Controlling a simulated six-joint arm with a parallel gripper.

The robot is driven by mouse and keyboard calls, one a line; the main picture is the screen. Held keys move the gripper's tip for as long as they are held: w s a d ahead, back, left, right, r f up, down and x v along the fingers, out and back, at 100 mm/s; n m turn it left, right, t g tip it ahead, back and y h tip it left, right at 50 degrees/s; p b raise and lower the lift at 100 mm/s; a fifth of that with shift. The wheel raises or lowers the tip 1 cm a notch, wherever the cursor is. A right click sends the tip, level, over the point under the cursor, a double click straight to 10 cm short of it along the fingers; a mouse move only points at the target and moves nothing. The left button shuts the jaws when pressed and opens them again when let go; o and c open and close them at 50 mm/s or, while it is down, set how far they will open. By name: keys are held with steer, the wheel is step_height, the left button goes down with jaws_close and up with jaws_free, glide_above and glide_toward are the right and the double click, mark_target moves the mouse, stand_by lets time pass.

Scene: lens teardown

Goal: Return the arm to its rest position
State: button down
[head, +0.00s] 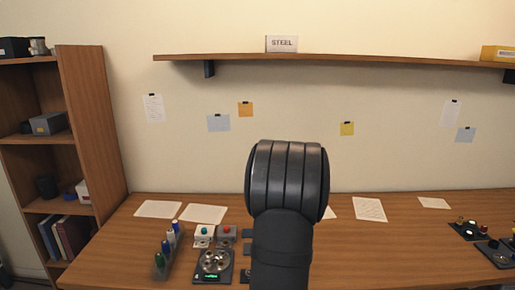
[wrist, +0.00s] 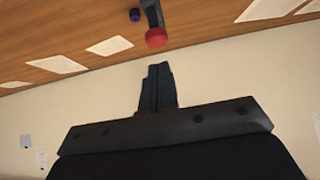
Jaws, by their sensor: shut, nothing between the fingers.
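My arm (head: 282,215) rises dark and upright in the middle of the head view, in front of the table and wall. My gripper is not visible in the head view. In the wrist view my gripper (wrist: 159,68) shows its dark fingers together, with nothing between them. The fingers point toward the table edge, and the wall is behind them. A dark curved piece with a red end (wrist: 156,38) shows just beyond the fingertips, apart from them in the picture.
The wooden table (head: 120,262) holds paper sheets, a rack of coloured bottles (head: 166,252), a dark device with metal discs (head: 213,262) and dark modules (head: 490,248) at right. A bookcase (head: 88,130) stands at left. A wall shelf (head: 350,60) runs above.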

steer(key=w, duration=0.3)
steer(key=shift+w+r, duration=0.15)
steer(key=v, duration=1.1)
steer(key=w+f+m+g, duration=0.1)
steer(key=w+f+g, duration=0.2)
steer(key=w, duration=0.4)
steer(key=w+d+f+m+g, duration=0.1)
steer(key=w+f+g, duration=0.2)
steer(key=w+g, duration=0.3)
steer(key=shift+w+f+m+y, duration=0.3)
steer(key=shift+w, duration=0.3)
stand_by(0.6)
